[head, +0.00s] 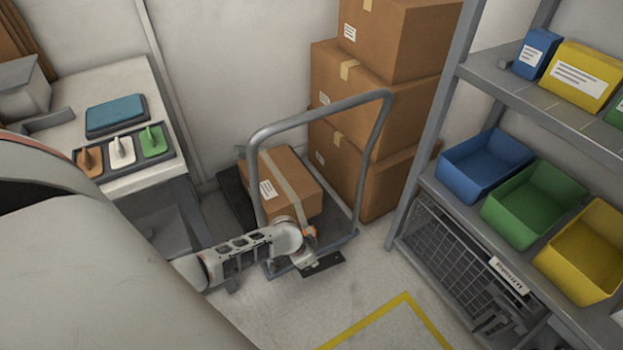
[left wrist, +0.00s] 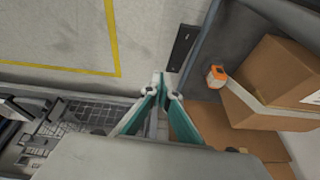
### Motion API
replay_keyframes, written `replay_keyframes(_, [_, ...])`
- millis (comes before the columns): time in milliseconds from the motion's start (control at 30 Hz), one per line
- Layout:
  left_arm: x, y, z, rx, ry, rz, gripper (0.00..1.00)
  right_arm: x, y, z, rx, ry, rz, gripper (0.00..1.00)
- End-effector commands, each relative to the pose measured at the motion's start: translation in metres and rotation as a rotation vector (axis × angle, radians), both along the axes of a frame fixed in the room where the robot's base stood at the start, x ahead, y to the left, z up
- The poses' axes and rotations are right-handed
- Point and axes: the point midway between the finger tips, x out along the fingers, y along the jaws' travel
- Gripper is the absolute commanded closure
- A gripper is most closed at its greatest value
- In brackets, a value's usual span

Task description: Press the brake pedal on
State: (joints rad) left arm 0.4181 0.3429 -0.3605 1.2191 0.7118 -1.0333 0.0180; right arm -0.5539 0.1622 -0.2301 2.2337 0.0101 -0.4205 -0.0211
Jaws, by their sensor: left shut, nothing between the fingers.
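The brake pedal looks to be the dark flat plate (head: 323,264) at the near edge of the grey platform trolley (head: 343,239), low over the floor. In the left wrist view the dark plate (left wrist: 183,46) lies just beyond my fingertips, with a small mark on it. My left gripper (head: 304,262) is shut and empty, beside the pedal and in front of the trolley. Its teal fingers (left wrist: 159,82) meet at the tips in the wrist view. I cannot tell whether they touch the pedal. My right gripper is not in view.
A taped carton (head: 290,185) sits on the trolley behind its upright handle (head: 318,111). Stacked cartons (head: 375,110) stand behind. A shelf rack (head: 432,130) with bins is at right, a workbench (head: 125,75) at left. Floor with yellow lines (head: 372,320) is clear in front.

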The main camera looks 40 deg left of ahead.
Motion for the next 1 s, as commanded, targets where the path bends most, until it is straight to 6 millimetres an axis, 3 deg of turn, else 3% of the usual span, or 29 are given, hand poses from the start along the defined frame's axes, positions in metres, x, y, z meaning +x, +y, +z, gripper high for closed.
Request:
replay_keyframes(33, [0.002, 0.012, -0.018, 0.011, 0.041, 0.007, 1.0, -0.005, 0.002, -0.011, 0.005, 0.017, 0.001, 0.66])
replay_keyframes(100, [0.01, 0.024, -0.025, 0.017, 0.078, 0.016, 1.0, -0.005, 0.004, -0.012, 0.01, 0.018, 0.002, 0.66])
replay_keyframes(400, [0.029, 0.056, -0.035, 0.032, 0.166, 0.044, 1.0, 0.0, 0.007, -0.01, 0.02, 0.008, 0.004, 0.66])
replay_keyframes(833, [0.033, 0.059, -0.033, 0.033, 0.17, 0.047, 1.0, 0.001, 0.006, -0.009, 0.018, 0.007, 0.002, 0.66])
replay_keyframes(1000, [0.031, 0.058, -0.05, 0.032, 0.178, 0.047, 1.0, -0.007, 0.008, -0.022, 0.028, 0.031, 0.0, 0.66])
